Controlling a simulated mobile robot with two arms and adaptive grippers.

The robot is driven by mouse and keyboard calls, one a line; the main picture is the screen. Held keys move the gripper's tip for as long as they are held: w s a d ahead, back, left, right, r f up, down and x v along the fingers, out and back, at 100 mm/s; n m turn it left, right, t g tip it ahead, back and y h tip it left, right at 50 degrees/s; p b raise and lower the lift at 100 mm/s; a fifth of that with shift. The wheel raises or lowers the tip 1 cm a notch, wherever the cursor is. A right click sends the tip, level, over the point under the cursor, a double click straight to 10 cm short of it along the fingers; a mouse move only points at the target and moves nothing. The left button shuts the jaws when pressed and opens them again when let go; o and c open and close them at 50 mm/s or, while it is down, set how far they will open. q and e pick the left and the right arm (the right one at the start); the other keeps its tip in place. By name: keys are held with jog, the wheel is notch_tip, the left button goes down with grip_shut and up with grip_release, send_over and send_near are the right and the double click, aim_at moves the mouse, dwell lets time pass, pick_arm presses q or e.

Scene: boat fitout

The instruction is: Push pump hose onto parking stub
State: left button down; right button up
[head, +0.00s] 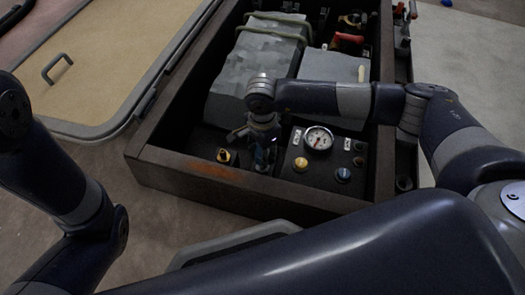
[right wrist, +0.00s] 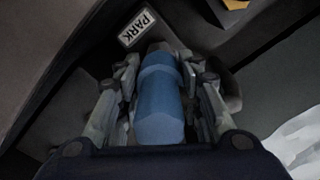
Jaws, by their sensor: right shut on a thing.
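My right gripper (head: 262,146) reaches down into the front of a dark open box, left of the gauge panel. In the right wrist view its fingers (right wrist: 163,110) are shut around a blue cylindrical hose end (right wrist: 160,98). A bit of blue also shows below the gripper in the head view (head: 262,158). A white label reading PARK (right wrist: 138,27) lies just beyond the hose end. The parking stub itself cannot be made out, so I cannot tell whether the hose touches it. My left arm enters at the left, but its gripper is out of view.
A panel with a round gauge (head: 318,138) and coloured knobs stands right of the gripper. A brass fitting (head: 224,156) is at its left. A large grey block (head: 258,60) fills the box behind. The box's front wall (head: 215,185) is close. An open lid (head: 100,60) lies left.

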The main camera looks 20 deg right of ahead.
jog(key=shift+f+b, duration=1.55)
jog(key=shift+f, duration=0.8)
jog(key=o, duration=1.2)
jog(key=shift+r, duration=0.2)
notch_tip(320, 180, up, 12)
jog(key=shift+f, duration=0.2)
jog(key=shift+s, duration=0.1)
